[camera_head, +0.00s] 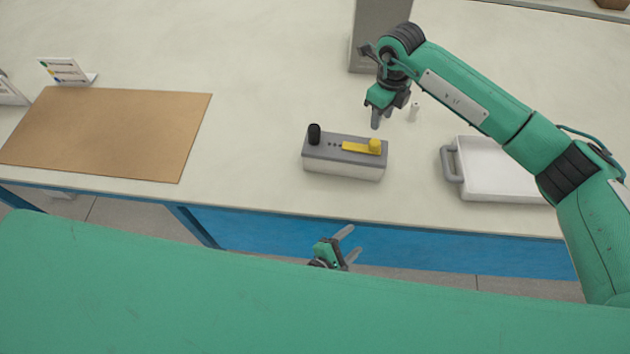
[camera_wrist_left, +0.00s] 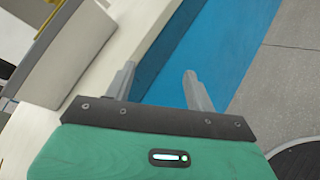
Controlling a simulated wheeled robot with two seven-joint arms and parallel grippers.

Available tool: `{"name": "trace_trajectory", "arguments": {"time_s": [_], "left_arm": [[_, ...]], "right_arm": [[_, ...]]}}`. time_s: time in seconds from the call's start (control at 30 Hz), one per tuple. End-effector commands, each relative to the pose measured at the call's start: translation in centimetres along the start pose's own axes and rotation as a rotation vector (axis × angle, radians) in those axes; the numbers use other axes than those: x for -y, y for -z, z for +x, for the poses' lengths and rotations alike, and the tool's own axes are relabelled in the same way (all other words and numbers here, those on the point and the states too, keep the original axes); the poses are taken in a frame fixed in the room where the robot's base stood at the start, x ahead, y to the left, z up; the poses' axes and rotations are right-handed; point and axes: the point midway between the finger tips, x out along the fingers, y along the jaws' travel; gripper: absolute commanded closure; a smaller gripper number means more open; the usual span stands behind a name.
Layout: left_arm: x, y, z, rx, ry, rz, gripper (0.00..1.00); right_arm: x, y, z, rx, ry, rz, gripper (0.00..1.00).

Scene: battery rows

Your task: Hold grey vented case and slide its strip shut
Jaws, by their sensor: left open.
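The grey vented case (camera_head: 343,170) lies on the table near its front edge, with a grey top and paler sides. A black knob (camera_head: 314,134) stands at its left end. The yellow strip (camera_head: 358,148) with a round yellow knob lies along the right part of the top, and several small dark holes show to its left. My left gripper (camera_head: 348,244) is open and empty, in front of the table edge and below the case. In the left wrist view the case (camera_wrist_left: 60,60) is at upper left, apart from the fingers. My right gripper (camera_head: 381,118) hangs behind the case's right end, apart from it.
A white tray (camera_head: 480,188) with a grey handle stands right of the case. A small white cylinder (camera_head: 414,112) stands near my right gripper. A tall grey box (camera_head: 372,40) is behind. A brown mat (camera_head: 110,130) and a sign card (camera_head: 64,70) are left. Table between mat and case is clear.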

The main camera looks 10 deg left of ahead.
Motion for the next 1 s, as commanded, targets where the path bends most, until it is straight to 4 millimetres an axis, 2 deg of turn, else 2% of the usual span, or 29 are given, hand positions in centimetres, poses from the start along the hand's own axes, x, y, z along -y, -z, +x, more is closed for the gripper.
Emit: {"name": "trace_trajectory", "arguments": {"time_s": [0.03, 0.07, 0.1, 0.2, 0.3, 0.4, 0.53, 0.67, 0.77, 1.0], "left_arm": [[-2.6, -1.8, 0.5, 0.011, -0.083, -0.134, 0.45], [-4.3, -2.0, 0.8, 0.002, -0.145, -0.212, 0.45], [-6.4, -1.8, 1.0, -0.014, -0.228, -0.3, 0.45], [-11.1, -1.0, 0.9, -0.042, -0.424, -0.488, 0.45], [-14.7, -0.1, 0.2, -0.054, -0.592, -0.644, 0.45], [-17.1, 0.8, -0.7, -0.055, -0.722, -0.758, 0.45], [-18.7, 1.6, -1.6, -0.053, -0.822, -0.842, 0.45], [-19.6, 2.0, -1.6, -0.049, -0.857, -0.871, 0.45], [-20.3, 2.5, -0.9, -0.049, -0.861, -0.872, 0.45], [-23.3, 4.1, 2.2, -0.049, -0.859, -0.867, 0.45]], "right_arm": [[0.0, 0.0, 0.0, 0.0, 0.0, 0.0, 0.64], [0.0, 0.0, 0.0, 0.0, 0.0, 0.0, 0.64], [0.0, 0.0, 0.0, 0.0, 0.0, 0.0, 0.64], [0.0, 0.0, 0.0, 0.0, 0.0, 0.0, 0.64], [0.0, 0.0, 0.0, 0.0, 0.0, 0.0, 0.64], [0.0, 0.0, 0.0, 0.0, 0.0, 0.0, 0.64], [0.0, 0.0, 0.0, 0.0, 0.0, 0.0, 0.64], [0.0, 0.0, 0.0, 0.0, 0.0, 0.0, 0.64], [0.0, 0.0, 0.0, 0.0, 0.0, 0.0, 0.64], [0.0, 0.0, 0.0, 0.0, 0.0, 0.0, 0.64]]}}
